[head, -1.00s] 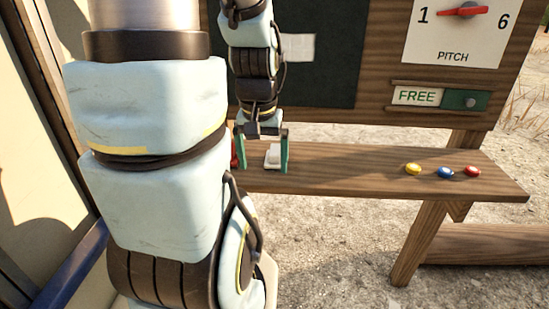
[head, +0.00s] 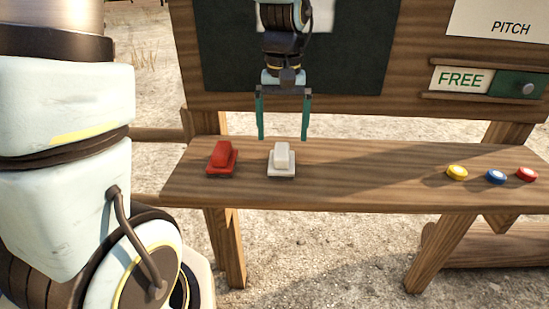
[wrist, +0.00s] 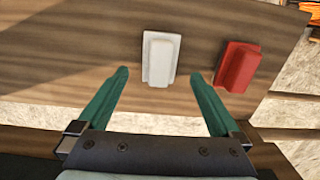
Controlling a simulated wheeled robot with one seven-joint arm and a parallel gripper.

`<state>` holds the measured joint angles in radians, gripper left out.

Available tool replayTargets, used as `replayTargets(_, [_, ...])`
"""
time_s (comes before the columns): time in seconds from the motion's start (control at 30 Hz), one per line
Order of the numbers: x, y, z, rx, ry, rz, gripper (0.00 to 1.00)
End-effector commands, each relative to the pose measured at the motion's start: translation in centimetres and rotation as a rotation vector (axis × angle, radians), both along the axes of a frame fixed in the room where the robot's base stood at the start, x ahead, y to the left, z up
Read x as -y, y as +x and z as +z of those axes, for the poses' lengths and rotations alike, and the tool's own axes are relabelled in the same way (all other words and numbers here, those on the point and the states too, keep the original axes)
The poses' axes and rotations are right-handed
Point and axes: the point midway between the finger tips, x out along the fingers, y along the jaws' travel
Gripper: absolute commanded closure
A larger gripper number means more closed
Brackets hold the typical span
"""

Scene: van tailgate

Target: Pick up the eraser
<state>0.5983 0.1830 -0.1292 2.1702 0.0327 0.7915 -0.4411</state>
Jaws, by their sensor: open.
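A white block on a flat white base (head: 282,161) lies on the wooden shelf. A red block on a flat red base (head: 222,158) lies to its left. Neither is labelled, so I cannot tell for sure which is the eraser. My gripper (head: 283,138) is open and empty, its green fingers pointing down above the shelf by the white block. In the wrist view, the white block (wrist: 160,60) shows just beyond and between the fingertips (wrist: 160,74), apart from them. The red block (wrist: 237,66) is to the right, outside the fingers.
The shelf (head: 370,185) also carries yellow (head: 457,172), blue (head: 496,176) and red (head: 527,173) buttons at the right. A dark board (head: 355,45) stands behind my gripper. A FREE sign with a green slider (head: 522,84) is at the right. The shelf's middle is clear.

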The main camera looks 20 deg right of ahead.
Motion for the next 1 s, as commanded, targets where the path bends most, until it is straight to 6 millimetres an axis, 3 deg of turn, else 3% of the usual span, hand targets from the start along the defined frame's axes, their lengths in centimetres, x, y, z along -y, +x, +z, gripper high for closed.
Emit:
replayTargets(0.33, [-0.1, 0.1, -3.0, -0.003, 0.002, 0.000, 0.00])
replayTargets(0.6, [-0.1, 0.4, -6.5, -0.001, 0.001, 0.000, 0.00])
replayTargets(0.9, [0.0, 0.4, -7.1, 0.002, -0.001, 0.001, 0.00])
replayTargets(1.0, [0.0, 0.4, -7.1, 0.002, -0.001, 0.001, 0.09])
